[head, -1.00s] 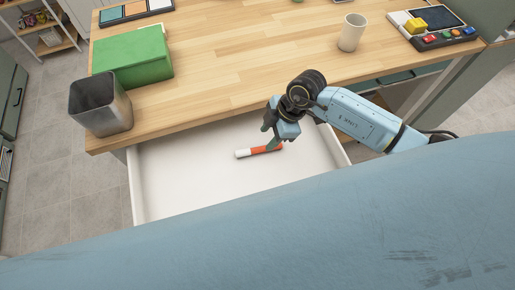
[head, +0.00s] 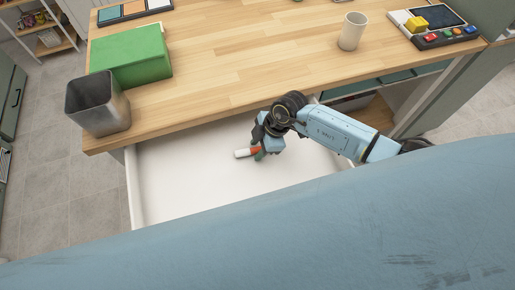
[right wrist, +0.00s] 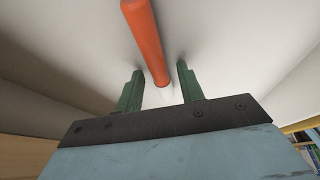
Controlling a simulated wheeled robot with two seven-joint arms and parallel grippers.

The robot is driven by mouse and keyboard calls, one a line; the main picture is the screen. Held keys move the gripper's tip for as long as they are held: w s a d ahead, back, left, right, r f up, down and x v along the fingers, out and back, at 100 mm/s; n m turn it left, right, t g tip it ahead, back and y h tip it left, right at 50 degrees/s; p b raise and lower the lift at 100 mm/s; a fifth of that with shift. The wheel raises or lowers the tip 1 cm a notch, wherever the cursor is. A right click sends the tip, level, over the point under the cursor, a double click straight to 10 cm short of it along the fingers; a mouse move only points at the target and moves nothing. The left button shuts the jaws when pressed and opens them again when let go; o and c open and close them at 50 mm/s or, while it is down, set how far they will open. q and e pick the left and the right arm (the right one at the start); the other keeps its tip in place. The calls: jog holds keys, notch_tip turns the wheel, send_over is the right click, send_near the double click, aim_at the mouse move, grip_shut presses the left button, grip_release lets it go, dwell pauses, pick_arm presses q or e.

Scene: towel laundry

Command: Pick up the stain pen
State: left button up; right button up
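The stain pen (head: 242,153), orange with a white end, lies in the open white drawer (head: 185,180). My right gripper (head: 260,153) is over the pen and hides part of it in the head view. In the right wrist view the pen's orange body (right wrist: 147,40) runs down toward the gap between the two green fingers of my right gripper (right wrist: 159,85). The fingers stand apart, one on each side of the pen's line, with space between them and it. Whether the fingertips reach the drawer floor I cannot tell. My left gripper is not in view.
The wooden tabletop (head: 225,70) overhangs the drawer's back. On it are a green box (head: 130,57), a metal bin (head: 97,105) at the front left corner, a white cup (head: 352,31) and a panel with coloured buttons (head: 440,38). The drawer's left part is bare.

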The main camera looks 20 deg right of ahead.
grip_shut()
